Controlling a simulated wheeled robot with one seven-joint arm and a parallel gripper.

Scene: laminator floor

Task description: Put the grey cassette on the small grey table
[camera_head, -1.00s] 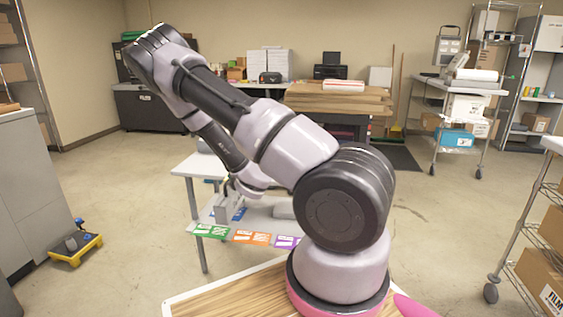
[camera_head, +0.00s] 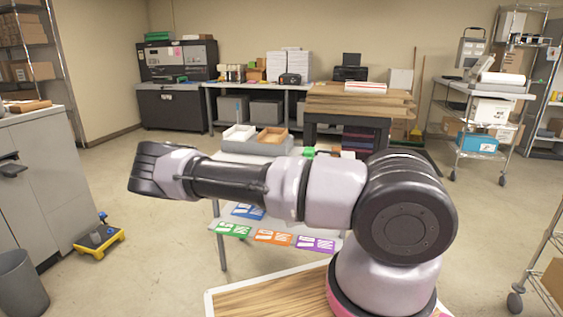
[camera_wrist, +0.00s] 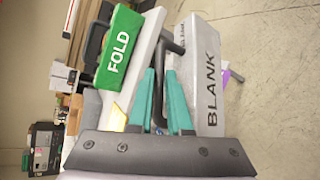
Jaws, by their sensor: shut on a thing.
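In the wrist view, my gripper (camera_wrist: 163,76) has its teal fingers shut on a dark handle. The handle appears to belong to a grey cassette (camera_wrist: 208,75) marked BLANK, just right of the fingers. In the head view the gripper and cassette are hidden behind my arm. A light grey table (camera_head: 300,228) with a lower shelf stands behind my arm, and my arm hides much of its top. I cannot tell whether the cassette touches anything.
Green, orange and purple cards (camera_head: 274,237) line the shelf's front. A yellow-and-blue floor item (camera_head: 98,238) is at left.

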